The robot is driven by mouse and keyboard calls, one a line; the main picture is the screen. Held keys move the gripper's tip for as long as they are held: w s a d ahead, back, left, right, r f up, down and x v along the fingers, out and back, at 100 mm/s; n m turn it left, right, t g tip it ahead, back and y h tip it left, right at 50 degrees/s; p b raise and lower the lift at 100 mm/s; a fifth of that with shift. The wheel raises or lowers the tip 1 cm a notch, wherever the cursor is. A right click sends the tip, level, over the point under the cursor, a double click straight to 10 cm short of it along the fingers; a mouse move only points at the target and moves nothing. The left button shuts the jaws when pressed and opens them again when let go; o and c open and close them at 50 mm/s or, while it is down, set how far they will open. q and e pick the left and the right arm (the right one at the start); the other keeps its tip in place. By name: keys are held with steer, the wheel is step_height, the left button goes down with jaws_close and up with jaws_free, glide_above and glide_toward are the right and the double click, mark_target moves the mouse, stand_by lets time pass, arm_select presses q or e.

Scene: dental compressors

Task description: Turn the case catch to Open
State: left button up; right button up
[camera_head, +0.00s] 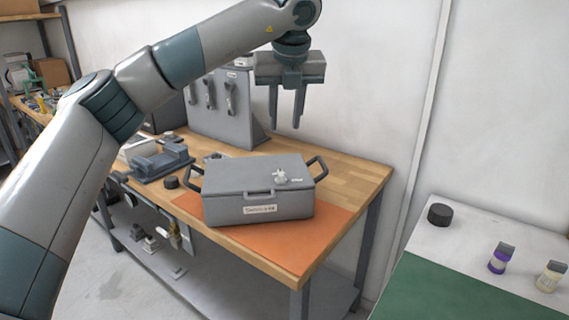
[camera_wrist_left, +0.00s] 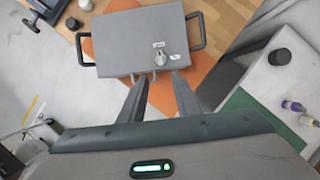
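The grey case (camera_head: 250,191) sits closed on an orange mat (camera_head: 314,238) on the wooden workbench, with a black handle at each end. The catch (camera_head: 281,177) is a small light knob on its lid, near the right end, with small labels beside it. The case (camera_wrist_left: 123,40) and catch (camera_wrist_left: 160,58) also show in the left wrist view, ahead of the fingers. My left gripper (camera_head: 285,124) hangs above and behind the case, fingers pointing down, apart and empty. It touches nothing. The catch's exact setting is too small to read. My right gripper is not in view.
A grey vise (camera_head: 162,163) and a small black puck (camera_head: 171,182) stand left of the case. A grey tool panel (camera_head: 225,105) stands behind. At right, a white table (camera_head: 480,225) holds a black cylinder (camera_head: 439,214) and two small bottles. Space above the case is clear.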

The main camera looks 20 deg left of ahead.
mark_target(281, 172)
arm_select(q)
steer(key=shift+s, duration=0.15)
steer(key=shift+f, duration=0.1)
